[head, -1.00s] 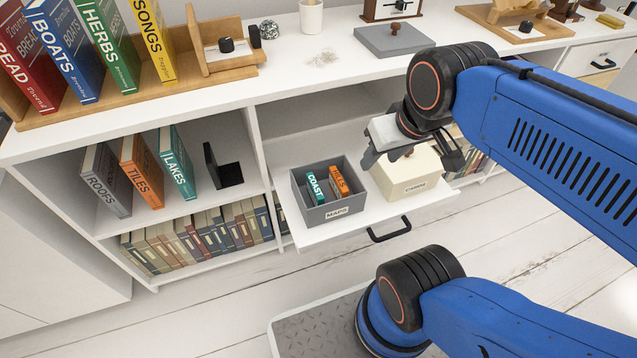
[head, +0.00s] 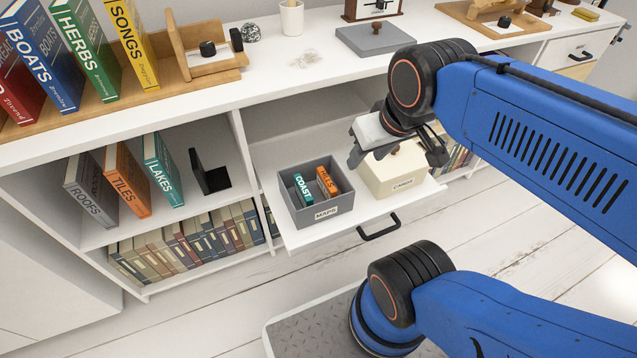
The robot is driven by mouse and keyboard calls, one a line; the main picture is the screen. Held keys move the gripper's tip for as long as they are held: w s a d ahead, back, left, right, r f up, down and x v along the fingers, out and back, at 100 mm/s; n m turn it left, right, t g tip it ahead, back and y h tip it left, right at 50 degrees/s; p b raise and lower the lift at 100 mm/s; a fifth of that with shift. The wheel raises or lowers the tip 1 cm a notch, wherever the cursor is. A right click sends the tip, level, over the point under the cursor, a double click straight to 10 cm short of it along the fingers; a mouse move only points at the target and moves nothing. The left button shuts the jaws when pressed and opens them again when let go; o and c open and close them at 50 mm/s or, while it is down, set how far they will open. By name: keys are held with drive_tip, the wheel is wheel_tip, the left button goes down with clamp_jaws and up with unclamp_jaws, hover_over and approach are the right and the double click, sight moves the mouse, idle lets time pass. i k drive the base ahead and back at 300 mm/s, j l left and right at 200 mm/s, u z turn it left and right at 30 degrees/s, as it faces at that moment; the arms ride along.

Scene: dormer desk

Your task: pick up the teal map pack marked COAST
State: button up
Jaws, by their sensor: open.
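The teal map pack marked COAST (head: 303,188) stands in the grey box labelled MAPS (head: 327,212). An orange pack marked HILLS (head: 327,182) stands just to its right in the same box. The box sits on the left of a pulled-out white shelf (head: 300,238). My gripper (head: 396,163) is open, with its fingers apart, above the cream box to the right of the grey box. It is apart from the teal pack, up and to its right. My gripper hides part of the cream box.
The cream box (head: 398,178) stands right beside the grey box. The shelf has a black handle (head: 378,228) at its front. On the left shelf stand ROOFS, TILES and LAKES (head: 162,168) and a black bookend (head: 209,172). The white desktop (head: 270,75) overhangs behind.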

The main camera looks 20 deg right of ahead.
sight(304, 194)
drive_tip(key=k+j, duration=0.1)
drive_tip(key=j, duration=0.45)
drive_tip(key=k+j, duration=0.1)
drive_tip(key=j, duration=0.4)
drive_tip(key=k+j+z, duration=0.1)
drive_tip(key=k+j, duration=0.15)
drive_tip(key=j, duration=0.2)
drive_tip(key=k+l, duration=0.1)
